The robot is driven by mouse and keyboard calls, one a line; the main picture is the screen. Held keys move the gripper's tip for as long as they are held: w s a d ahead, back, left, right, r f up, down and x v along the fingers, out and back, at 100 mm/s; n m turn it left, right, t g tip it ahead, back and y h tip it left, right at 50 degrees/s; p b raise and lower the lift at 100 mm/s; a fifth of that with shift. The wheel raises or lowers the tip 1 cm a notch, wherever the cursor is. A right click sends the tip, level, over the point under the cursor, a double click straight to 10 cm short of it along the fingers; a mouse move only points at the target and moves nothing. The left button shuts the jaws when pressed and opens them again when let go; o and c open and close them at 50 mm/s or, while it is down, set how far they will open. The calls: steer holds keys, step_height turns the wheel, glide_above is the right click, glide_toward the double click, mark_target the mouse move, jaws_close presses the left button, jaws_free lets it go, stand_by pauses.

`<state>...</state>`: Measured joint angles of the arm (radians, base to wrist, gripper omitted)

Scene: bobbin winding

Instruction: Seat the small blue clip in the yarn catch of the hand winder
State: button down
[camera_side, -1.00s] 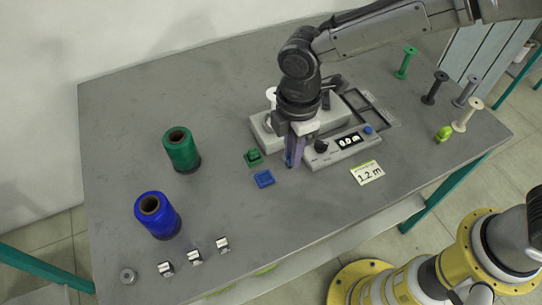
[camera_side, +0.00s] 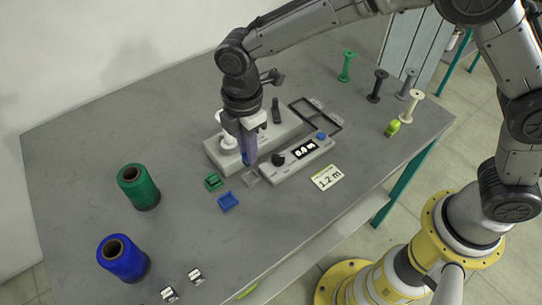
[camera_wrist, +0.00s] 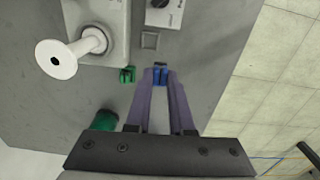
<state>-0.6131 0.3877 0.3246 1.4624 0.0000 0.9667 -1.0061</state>
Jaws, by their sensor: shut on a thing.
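My gripper (camera_side: 248,162) is shut above the table, in front of the hand winder (camera_side: 213,150); its fingertips also show in the wrist view (camera_wrist: 160,69). The winder has a white spool and a grey control box (camera_side: 296,160) with a display and dark knob. The fingertips are beside the control box's left end, above a small grey square (camera_side: 251,178). I cannot make out the yarn catch.
A green block (camera_side: 213,182) and a blue block (camera_side: 228,202) lie left of the gripper. Green (camera_side: 139,187) and blue (camera_side: 123,259) yarn cones stand further left. Several empty bobbins (camera_side: 376,86) stand at the back right. A "1.2 m" card (camera_side: 327,177) lies right.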

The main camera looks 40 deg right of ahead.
steer(key=shift+m, duration=0.3)
steer(key=shift+w+d+f, duration=0.25)
steer(key=shift+w+f, duration=0.1)
steer(key=shift+f, duration=1)
steer(key=shift+w+d+f, duration=0.2)
steer(key=shift+w+f, duration=0.2)
steer(key=shift+f, duration=0.9)
steer(key=shift+w+d+f, duration=0.25)
steer(key=shift+w+f, duration=0.1)
steer(key=shift+f, duration=1)
steer(key=shift+f, duration=0.9)
steer(key=c, duration=0.7)
jaws_free()
steer(key=shift+r, duration=0.15)
step_height(320, 180, up, 7)
